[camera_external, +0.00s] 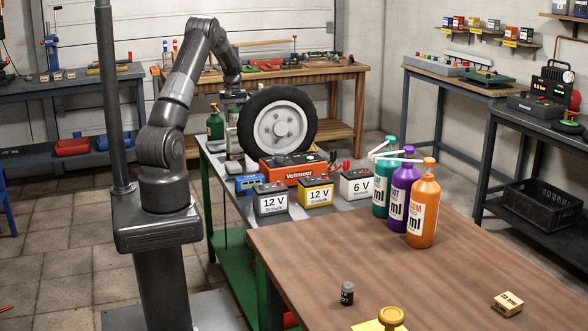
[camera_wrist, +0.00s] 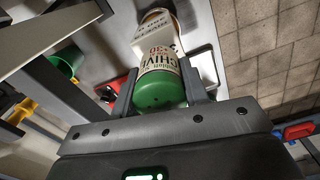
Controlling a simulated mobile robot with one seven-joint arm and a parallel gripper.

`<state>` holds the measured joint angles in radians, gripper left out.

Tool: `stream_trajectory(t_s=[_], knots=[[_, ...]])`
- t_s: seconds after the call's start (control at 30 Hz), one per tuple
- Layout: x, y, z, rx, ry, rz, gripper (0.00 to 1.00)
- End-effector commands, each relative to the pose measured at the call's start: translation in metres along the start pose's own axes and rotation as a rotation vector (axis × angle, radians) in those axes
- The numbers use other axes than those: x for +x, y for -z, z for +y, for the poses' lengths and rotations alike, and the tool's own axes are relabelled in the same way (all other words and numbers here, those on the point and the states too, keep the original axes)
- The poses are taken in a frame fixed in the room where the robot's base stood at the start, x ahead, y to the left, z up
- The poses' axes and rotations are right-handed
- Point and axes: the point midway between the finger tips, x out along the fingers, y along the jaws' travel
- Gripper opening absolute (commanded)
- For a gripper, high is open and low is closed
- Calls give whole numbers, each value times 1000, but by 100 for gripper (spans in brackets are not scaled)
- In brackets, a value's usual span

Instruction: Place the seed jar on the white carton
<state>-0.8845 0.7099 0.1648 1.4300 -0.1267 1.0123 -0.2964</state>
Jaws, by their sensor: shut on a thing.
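My gripper (camera_wrist: 160,88) is shut on the seed jar (camera_wrist: 159,90), which has a green lid and a cream label with dark and red print. In the wrist view the lid faces the camera, with a finger on each side. A white carton (camera_wrist: 151,33) with dark print shows just beyond the jar's far end; I cannot tell whether they touch. In the external view my gripper (camera_external: 234,98) points down at the far left of the metal bench, left of the tyre. The jar and carton are small and unclear there.
A wheel with a black tyre (camera_external: 249,116) stands close to the right of my gripper. A green bottle (camera_external: 215,124) stands close to its left. A red charger (camera_external: 292,168), several batteries and pump bottles stand nearer the front. The wooden table (camera_external: 330,245) is mostly clear.

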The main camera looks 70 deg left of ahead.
Motion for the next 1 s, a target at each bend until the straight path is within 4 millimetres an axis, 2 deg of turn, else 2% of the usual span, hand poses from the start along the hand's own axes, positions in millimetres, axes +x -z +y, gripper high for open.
stream_trajectory(t_s=[0.1,0.47,0.5,0.73,1.0], knots=[[15,0,-1,-1,1,-1,18],[19,0,0,0,0,0,18],[19,0,0,0,0,1,43],[18,0,0,0,0,1,62],[17,0,0,0,0,1,63]])
